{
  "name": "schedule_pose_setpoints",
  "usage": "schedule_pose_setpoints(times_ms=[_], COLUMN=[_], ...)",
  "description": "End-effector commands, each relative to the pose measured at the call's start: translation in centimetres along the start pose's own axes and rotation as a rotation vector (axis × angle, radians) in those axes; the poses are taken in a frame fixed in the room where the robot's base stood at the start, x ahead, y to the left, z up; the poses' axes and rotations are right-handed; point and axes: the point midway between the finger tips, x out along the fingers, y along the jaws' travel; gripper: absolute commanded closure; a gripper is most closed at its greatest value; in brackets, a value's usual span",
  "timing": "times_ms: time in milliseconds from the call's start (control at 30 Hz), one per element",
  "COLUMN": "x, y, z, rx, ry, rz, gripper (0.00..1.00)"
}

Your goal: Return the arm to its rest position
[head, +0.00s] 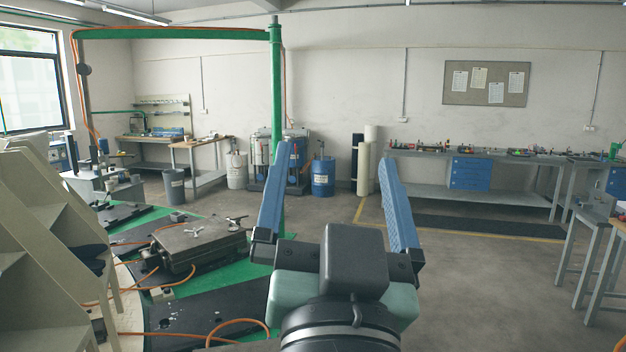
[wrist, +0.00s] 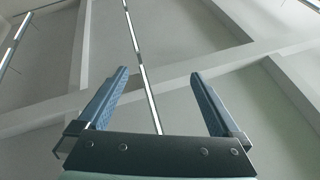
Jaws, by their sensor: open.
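My gripper (head: 340,168) stands in the lower middle of the head view, its two blue fingers spread wide apart with nothing between them. In the wrist view my gripper (wrist: 160,88) also shows open and empty, with its fingers pointing up toward the ceiling beams and a light strip. My wrist and the dark gripper body fill the bottom middle of the head view. The rest of my arm is out of view.
The green carousel (head: 220,275) with a grey metal mould (head: 185,245) and orange hoses lies at left. A beige shelf rack (head: 40,250) stands at the near left. A blue drum (head: 323,178) and a long workbench (head: 470,158) stand behind.

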Motion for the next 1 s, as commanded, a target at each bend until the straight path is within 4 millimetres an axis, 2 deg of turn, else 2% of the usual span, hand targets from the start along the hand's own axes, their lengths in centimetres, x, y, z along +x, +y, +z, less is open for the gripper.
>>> schedule_pose_setpoints(times_ms=[33, 100, 233, 333, 700, 767, 1000], x=[-0.4, -1.1, -2.1, -2.3, -2.2, -2.2, -2.2], y=[-1.3, -2.5, -3.5, -3.7, -3.6, -3.6, -3.6], z=[-3.4, -6.7, -9.9, -10.5, -10.3, -10.3, -10.2], rx=[-0.045, -0.099, -0.151, -0.162, -0.16, -0.16, -0.16], ry=[0.101, 0.205, 0.311, 0.331, 0.325, 0.325, 0.324], rz=[-0.03, -0.051, -0.065, -0.066, -0.066, -0.066, -0.065], gripper=[0.0, 0.0, 0.0, 0.0, 0.0, 0.09, 0.5])
